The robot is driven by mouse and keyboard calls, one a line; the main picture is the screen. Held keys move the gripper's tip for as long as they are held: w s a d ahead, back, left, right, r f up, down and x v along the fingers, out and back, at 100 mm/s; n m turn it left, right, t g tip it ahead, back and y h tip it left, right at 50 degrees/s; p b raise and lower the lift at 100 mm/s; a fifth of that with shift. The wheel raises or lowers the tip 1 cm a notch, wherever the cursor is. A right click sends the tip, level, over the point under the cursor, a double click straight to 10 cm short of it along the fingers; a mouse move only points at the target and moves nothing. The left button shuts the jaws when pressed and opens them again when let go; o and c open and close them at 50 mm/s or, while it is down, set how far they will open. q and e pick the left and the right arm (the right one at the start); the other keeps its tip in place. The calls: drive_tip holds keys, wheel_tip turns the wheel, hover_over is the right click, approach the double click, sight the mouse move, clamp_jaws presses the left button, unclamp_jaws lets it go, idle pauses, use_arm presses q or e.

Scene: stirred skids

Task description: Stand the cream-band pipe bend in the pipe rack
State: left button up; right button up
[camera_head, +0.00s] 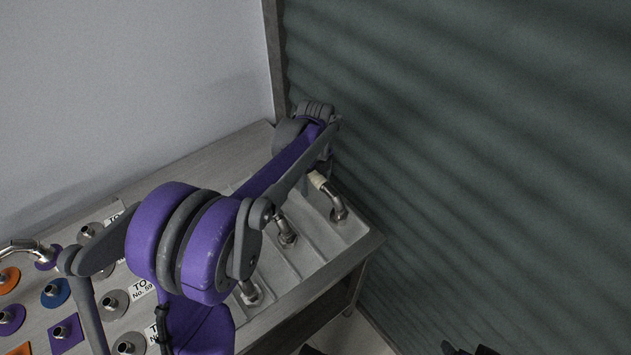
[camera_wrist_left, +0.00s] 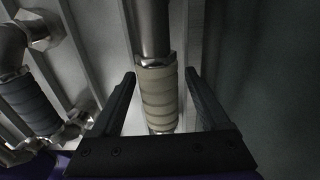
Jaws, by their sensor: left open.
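The cream-band pipe bend (camera_head: 338,209) is a shiny metal elbow in the far right compartment of a grey divided tray (camera_head: 308,262). Its cream band (camera_head: 317,180) shows just below my left gripper. In the left wrist view the ribbed cream band (camera_wrist_left: 158,98) lies between the two dark fingers of my left gripper (camera_wrist_left: 160,76). The gripper is open, with a gap on both sides of the band. In the head view my arm hides most of the fingers. A board with upright metal pegs on coloured discs (camera_head: 35,318) lies at the left; I cannot tell whether it is the pipe rack.
Other bends (camera_head: 287,232) lie in neighbouring compartments; one with a dark band (camera_wrist_left: 28,102) is close left of the gripper. Another bend (camera_head: 22,247) is at the pegboard's left edge. A dark ribbed wall (camera_head: 470,150) stands close to the right.

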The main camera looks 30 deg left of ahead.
use_arm(q)
wheel_tip(320, 180, up, 11)
drive_tip(key=shift+f+p, duration=0.1)
drive_tip(key=shift+p, duration=0.55)
idle(0.4)
